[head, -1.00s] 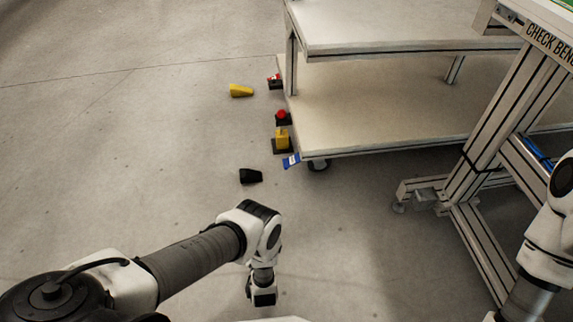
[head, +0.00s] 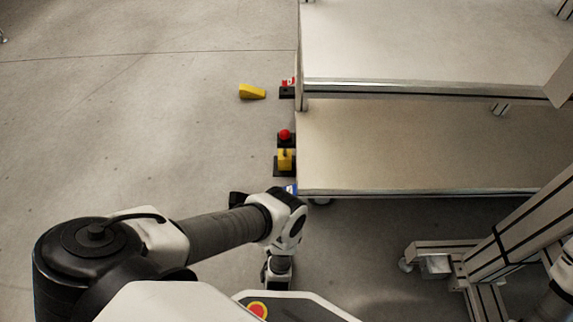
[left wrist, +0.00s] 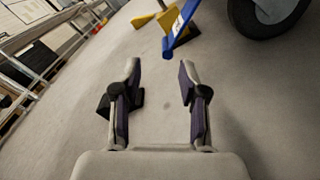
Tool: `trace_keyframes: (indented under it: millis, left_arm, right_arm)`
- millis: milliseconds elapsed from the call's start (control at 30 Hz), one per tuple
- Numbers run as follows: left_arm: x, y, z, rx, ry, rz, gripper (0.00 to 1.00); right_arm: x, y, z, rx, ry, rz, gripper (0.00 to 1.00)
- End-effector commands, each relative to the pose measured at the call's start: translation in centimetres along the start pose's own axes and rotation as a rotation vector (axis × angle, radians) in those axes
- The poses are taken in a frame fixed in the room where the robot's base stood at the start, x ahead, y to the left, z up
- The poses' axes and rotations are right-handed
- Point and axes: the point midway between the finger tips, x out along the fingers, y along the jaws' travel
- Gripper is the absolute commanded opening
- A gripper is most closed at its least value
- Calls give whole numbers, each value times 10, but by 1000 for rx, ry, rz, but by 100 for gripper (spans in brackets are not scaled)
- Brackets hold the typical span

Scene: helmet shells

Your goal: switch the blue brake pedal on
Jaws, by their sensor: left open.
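The blue brake pedal (head: 291,188) shows as a small blue and white piece at the near left corner of the low shelf, partly hidden by my left arm. In the left wrist view the blue pedal (left wrist: 178,30) slants down from the top, ahead of the fingertips and apart from them. My left gripper (left wrist: 160,72) is open, with nothing between its fingers. In the head view my left wrist points down in front of the pedal, and the fingers are hard to make out. My right gripper is not in view.
Yellow pedestal (head: 285,158), red button (head: 285,134) and red-white switch (head: 289,83) line the shelf's (head: 400,140) left edge. A yellow wedge (head: 252,91) and a partly hidden black wedge (head: 237,199) lie on open floor. A caster wheel (left wrist: 268,12) stands right of the pedal.

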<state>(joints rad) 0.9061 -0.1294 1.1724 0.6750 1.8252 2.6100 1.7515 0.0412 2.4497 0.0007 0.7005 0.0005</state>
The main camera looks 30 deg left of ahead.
Motion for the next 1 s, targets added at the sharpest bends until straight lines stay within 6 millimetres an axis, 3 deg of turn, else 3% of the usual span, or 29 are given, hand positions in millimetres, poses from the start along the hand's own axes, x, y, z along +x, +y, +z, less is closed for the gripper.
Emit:
trace_keyframes:
  millis: [400,667,700,800,833,1000]
  left_arm:
    - [71,0,-2,0,-1,7,43]
    - [75,2,0,1,0,5,43]
    - [74,2,0,1,0,5,40]
    - [74,2,0,1,0,4,5]
    - [74,2,0,1,1,4,0]
    - [74,2,-1,1,1,4,0]
  right_arm:
    - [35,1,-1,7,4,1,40]
    - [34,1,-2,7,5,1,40]
    - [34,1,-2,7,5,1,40]
    - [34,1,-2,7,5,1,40]
    - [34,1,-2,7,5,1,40]
    - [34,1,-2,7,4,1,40]
